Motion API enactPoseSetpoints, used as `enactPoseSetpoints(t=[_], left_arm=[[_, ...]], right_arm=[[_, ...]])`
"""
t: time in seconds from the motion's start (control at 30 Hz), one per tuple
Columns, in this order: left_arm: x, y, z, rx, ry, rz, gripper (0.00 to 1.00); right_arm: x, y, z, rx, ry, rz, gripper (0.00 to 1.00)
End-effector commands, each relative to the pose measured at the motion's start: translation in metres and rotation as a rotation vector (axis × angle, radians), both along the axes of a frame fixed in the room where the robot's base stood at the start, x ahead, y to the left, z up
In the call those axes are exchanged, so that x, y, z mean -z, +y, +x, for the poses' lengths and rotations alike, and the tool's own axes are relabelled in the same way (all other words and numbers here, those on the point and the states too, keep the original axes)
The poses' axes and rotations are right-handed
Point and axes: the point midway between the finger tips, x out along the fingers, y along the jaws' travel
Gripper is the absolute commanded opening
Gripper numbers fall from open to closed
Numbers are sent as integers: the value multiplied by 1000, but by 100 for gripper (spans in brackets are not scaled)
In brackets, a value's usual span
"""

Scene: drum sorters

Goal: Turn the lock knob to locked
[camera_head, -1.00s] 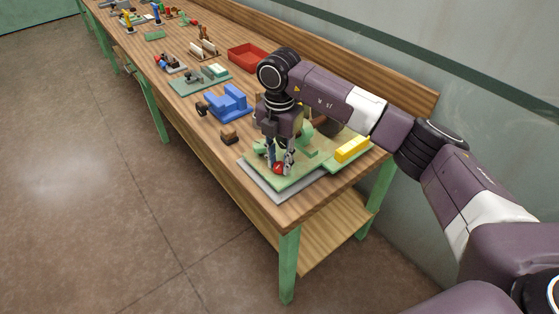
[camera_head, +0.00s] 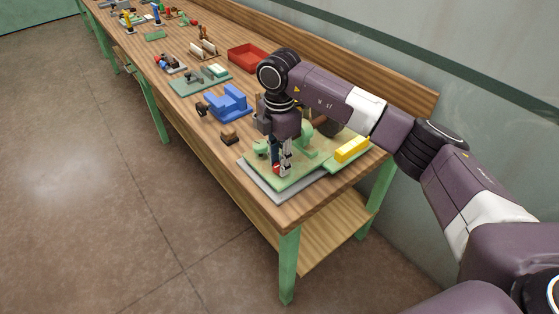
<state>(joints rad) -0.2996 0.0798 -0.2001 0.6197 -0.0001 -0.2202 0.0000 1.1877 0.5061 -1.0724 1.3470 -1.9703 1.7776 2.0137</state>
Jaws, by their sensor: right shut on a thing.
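The lock knob (camera_head: 276,169) is a small red piece near the front of a green board (camera_head: 290,178) at the near end of the wooden bench. Only a sliver of red shows, between my gripper's fingers. My right gripper (camera_head: 280,168) points straight down over the board and is shut on the red knob. The fingers hide most of the knob, so its turned position cannot be told. A yellow block (camera_head: 352,149) sits on the right part of the board. Green parts (camera_head: 304,141) stand behind the fingers. My left gripper is not in view.
A grey plate (camera_head: 262,184) lies under the green board. A small brown block (camera_head: 229,138), a blue fixture (camera_head: 228,103) and a red tray (camera_head: 248,57) stand farther back on the bench. The wall is close on the right. Open floor lies to the left.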

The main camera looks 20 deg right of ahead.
Motion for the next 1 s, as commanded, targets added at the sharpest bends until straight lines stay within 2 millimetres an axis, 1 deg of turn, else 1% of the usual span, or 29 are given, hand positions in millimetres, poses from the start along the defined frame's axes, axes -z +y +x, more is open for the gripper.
enactPoseSetpoints(t=[0.03, 0.2, 0.23, 0.37, 0.63, 0.73, 0.87, 1.0], left_arm=[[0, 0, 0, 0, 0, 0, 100], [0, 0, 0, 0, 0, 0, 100], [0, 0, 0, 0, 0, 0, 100], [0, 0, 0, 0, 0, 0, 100], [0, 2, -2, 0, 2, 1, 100], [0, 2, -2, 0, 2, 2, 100], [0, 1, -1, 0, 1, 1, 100], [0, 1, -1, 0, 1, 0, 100]], right_arm=[[-3, 0, 2, 1, -7, 1, 0], [-3, 0, 2, 0, -7, 1, 0], [-3, 0, 2, -1, -7, 1, 28], [-2, 0, 2, -1, -6, 1, 42], [-1, 0, 1, -2, -3, 1, 42], [-7, 0, 1, -2, -5, 1, 42], [-27, 0, 2, -2, -7, 1, 42], [-57, 0, 2, -3, -7, 0, 42]])
